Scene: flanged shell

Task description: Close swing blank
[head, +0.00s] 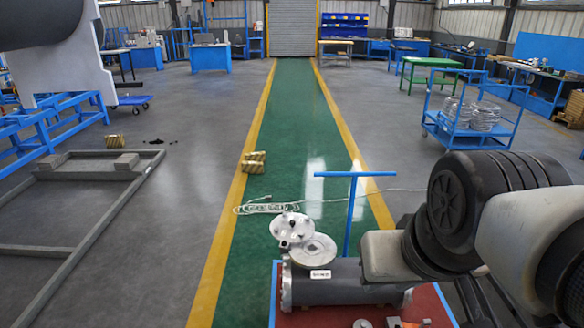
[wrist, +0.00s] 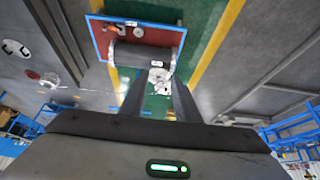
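A grey cylindrical shell (head: 335,285) with a silver end flange lies on a red cart top (head: 432,300). A flat round silver flange face (head: 312,252) sits on its upper side. A round silver blank with several small holes (head: 292,229) stands off to the left of that face, swung aside and tilted. In the wrist view the shell (wrist: 145,55) lies on the cart, and the silver flange parts (wrist: 158,76) show small beyond my fingers. My gripper (wrist: 158,84) is open and empty, with its two dark fingers apart, pointing toward the shell from some distance. The head view does not show the fingers clearly.
The cart has a blue upright handle (head: 352,190) behind the shell. A pale cable (head: 270,206) lies on the green floor lane (head: 290,130). A yellowish box (head: 253,162) stands on the lane's left side. A grey frame (head: 60,250) lies left. A blue trolley (head: 465,135) stands right.

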